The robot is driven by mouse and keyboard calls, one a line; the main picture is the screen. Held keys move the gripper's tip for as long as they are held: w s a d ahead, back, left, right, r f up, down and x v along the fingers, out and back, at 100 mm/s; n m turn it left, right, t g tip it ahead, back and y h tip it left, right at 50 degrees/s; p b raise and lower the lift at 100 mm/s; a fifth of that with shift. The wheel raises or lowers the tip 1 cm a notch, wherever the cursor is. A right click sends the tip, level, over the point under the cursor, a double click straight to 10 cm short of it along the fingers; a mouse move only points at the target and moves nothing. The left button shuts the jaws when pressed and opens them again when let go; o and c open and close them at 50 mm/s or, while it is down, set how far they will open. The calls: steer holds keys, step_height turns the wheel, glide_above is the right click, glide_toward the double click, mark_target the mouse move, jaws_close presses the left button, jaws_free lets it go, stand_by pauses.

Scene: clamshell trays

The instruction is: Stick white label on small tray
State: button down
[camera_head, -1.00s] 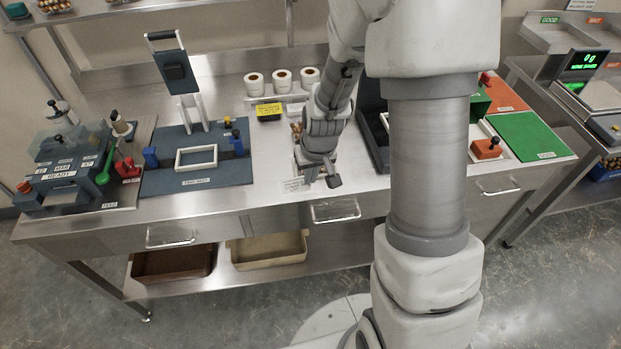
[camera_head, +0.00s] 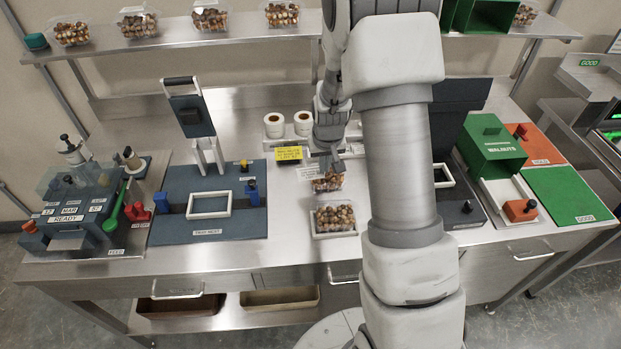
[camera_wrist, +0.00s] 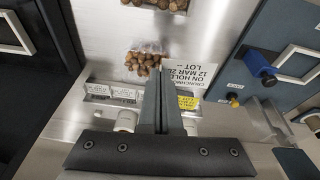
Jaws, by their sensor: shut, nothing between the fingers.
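A clear tray of brown nuts (camera_head: 328,183) stands on the steel bench, directly below and in front of my gripper (camera_head: 331,160). A larger-looking clear tray of nuts (camera_head: 334,218) stands just nearer the bench's front edge. In the wrist view, the smaller tray (camera_wrist: 146,62) lies just beyond the fingertips (camera_wrist: 160,68), and the other tray (camera_wrist: 158,4) is cut off by the top edge. A white printed label (camera_wrist: 190,72) shows beside the fingertips, overlapping the small tray's edge in view. I cannot tell whether it touches tray or fingers. The fingers are shut.
White label rolls (camera_head: 274,125) and a yellow sign (camera_head: 288,153) stand behind left. Bare steel separates the nest and the trays.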

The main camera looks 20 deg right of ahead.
steer(key=w+d+r+m+p, duration=0.1)
steer(key=w+d+r, duration=0.1)
steer(key=w+d, duration=0.4)
steer(key=shift+h, duration=0.3)
steer(key=shift+s+d+f+b, duration=0.1)
steer(key=shift+s+f+b, duration=0.1)
steer(key=shift+f+b, duration=0.7)
steer(key=shift+s+d+f+b, duration=0.1)
steer(key=shift+s+f+b, duration=0.2)
steer(key=shift+f, duration=1.1)
steer(key=shift+s+d+f+b, duration=0.1)
steer(key=shift+f+b, duration=0.55)
steer(key=shift+f, duration=0.5)
steer(key=c, duration=1.5)
jaws_free()
steer(key=shift+c, duration=0.2)
steer(key=o, duration=0.5)
steer(key=shift+r, duration=0.1)
steer(key=shift+r+p, duration=1.55)
steer(key=shift+r, duration=1.35)
steer(key=shift+r, duration=0.15)
